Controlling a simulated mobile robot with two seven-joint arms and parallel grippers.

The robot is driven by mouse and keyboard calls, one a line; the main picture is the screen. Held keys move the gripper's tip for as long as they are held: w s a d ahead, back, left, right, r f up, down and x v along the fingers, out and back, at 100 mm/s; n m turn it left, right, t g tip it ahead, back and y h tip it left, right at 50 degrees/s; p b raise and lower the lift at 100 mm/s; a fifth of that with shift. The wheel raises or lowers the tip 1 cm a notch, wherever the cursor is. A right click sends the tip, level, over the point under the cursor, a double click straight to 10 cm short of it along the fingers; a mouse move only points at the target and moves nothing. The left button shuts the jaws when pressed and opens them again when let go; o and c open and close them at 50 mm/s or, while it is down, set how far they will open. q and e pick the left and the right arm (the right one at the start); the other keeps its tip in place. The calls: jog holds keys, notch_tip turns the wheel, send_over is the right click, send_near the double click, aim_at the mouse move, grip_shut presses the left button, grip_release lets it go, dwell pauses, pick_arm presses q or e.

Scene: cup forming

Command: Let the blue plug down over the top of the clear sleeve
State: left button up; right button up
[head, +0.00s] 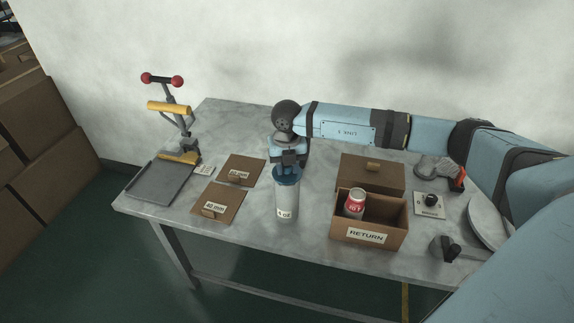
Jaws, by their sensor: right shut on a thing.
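The clear sleeve (287,205) stands upright near the middle of the table and bears a small white label. The blue plug (286,177) is at the top of the sleeve, directly under my right gripper (288,165). My right gripper points down and is shut on the plug. I cannot tell whether the plug touches the sleeve's rim or how far it sits over it. The gripper hides the plug's upper part. My left gripper is not in view.
Brown boards (219,202) lie left of the sleeve. A brown RETURN box (368,236) holding a red and white can (355,204) stands to the right. A lever press (170,120) and grey tray (160,183) are at the far left. The table front before the sleeve is clear.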

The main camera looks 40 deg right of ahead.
jog(key=shift+f+b, duration=0.45)
jog(key=shift+f, duration=0.25)
jog(key=o, duration=1)
jog(key=shift+r, duration=0.4)
notch_tip(320, 180, up, 13)
jog(key=shift+r+b, duration=0.1)
jog(key=shift+b, duration=0.8)
